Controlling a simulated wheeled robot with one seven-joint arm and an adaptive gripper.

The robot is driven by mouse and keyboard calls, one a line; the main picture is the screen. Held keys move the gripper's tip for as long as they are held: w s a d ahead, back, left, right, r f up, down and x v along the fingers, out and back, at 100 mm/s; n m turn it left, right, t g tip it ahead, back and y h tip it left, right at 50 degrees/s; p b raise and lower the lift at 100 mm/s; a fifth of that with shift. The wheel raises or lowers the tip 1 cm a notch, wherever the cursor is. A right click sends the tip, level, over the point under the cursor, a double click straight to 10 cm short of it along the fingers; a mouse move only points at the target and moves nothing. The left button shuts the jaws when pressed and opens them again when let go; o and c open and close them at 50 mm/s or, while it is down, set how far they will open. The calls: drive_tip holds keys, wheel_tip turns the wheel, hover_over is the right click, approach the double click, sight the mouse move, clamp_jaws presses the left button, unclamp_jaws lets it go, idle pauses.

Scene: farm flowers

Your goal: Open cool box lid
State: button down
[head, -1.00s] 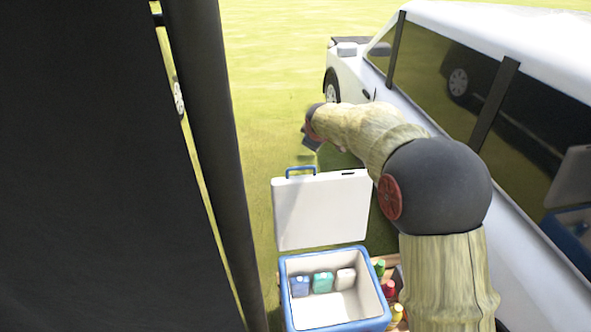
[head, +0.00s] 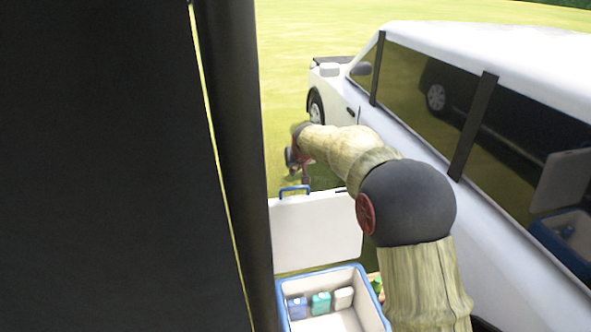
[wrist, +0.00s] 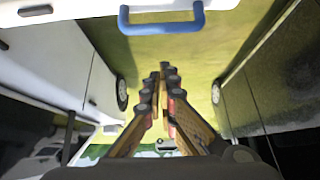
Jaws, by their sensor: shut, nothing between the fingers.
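The cool box (head: 376,300) is a white-lined box with a blue rim at the bottom of the head view, partly cut off. Its white lid (head: 315,232) stands upright, open, at the box's far side. A blue handle (head: 294,189) is on the lid's top edge; the handle also shows at the top of the wrist view (wrist: 161,27). My gripper (head: 305,179) is just beyond the lid's top edge, apart from the handle. In the wrist view my gripper (wrist: 166,72) has its fingers together with nothing between them.
Several small blue, teal and white packs (head: 321,302) stand inside the box. A white car (head: 400,130) runs along the right side, close to my arm. A dark post (head: 235,150) and dark panel (head: 90,170) block the left. Open grass (head: 290,60) lies beyond.

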drive_tip(key=shift+s+f+b, duration=0.2)
drive_tip(key=shift+f+b, duration=0.7)
drive_tip(key=shift+f, duration=1.25)
drive_tip(key=shift+s+d, duration=0.1)
drive_tip(key=shift+s, duration=0.05)
drive_tip(key=shift+s+b, duration=0.25)
drive_tip(key=shift+b, duration=0.25)
drive_tip(key=s+d+r+t+b, duration=0.1)
drive_tip(key=s+b, duration=0.2)
drive_tip(key=s, duration=0.4)
drive_tip(key=shift+s+d, duration=0.3)
drive_tip(key=shift+s, duration=0.05)
drive_tip(key=shift+r, duration=0.1)
